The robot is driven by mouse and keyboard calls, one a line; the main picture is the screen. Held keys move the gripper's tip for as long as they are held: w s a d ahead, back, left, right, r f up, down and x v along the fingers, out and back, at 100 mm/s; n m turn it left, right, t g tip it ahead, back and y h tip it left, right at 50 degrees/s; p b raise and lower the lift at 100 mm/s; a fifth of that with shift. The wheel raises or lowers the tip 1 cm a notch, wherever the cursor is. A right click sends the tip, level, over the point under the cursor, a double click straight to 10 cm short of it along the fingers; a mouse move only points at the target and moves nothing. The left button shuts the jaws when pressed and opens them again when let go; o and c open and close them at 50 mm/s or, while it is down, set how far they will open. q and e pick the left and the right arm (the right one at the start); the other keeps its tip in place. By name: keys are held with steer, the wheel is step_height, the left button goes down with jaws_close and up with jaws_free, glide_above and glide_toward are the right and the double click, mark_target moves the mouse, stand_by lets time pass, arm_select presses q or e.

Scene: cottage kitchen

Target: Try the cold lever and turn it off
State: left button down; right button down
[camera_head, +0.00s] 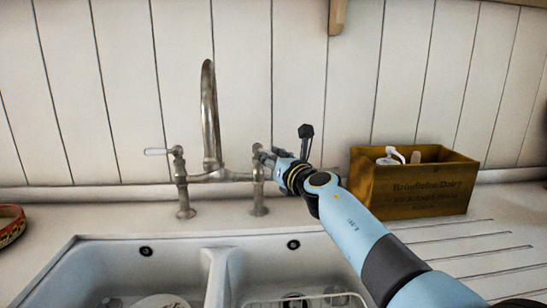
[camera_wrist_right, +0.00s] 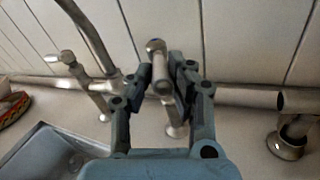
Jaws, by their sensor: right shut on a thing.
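A metal bridge tap with a tall curved spout (camera_head: 209,110) stands behind the sink. Its left lever (camera_head: 156,151) has a white handle pointing left. My right gripper (camera_head: 264,156) is at the top of the right tap post (camera_head: 258,192) and covers the right lever there. In the right wrist view my right gripper (camera_wrist_right: 162,75) is shut on the right lever (camera_wrist_right: 157,54), which stands between its two fingers. Whether water runs cannot be made out. My left gripper is not in view.
A white double sink (camera_head: 214,262) lies in front of the tap, with a wire rack (camera_head: 318,302) in its right bowl. A wooden crate (camera_head: 419,190) holding a white bottle (camera_head: 390,155) stands right of my arm. A red-rimmed dish (camera_head: 10,228) sits at the far left.

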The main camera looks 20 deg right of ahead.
steer(key=c, duration=1.2)
jaws_free()
steer(key=shift+d+f, duration=0.1)
steer(key=shift+d, duration=0.05)
steer(key=shift+o, duration=0.2)
steer(key=s+d, duration=0.2)
steer(key=s, duration=0.9)
steer(key=shift+s, duration=0.4)
steer(key=shift+d, duration=0.1)
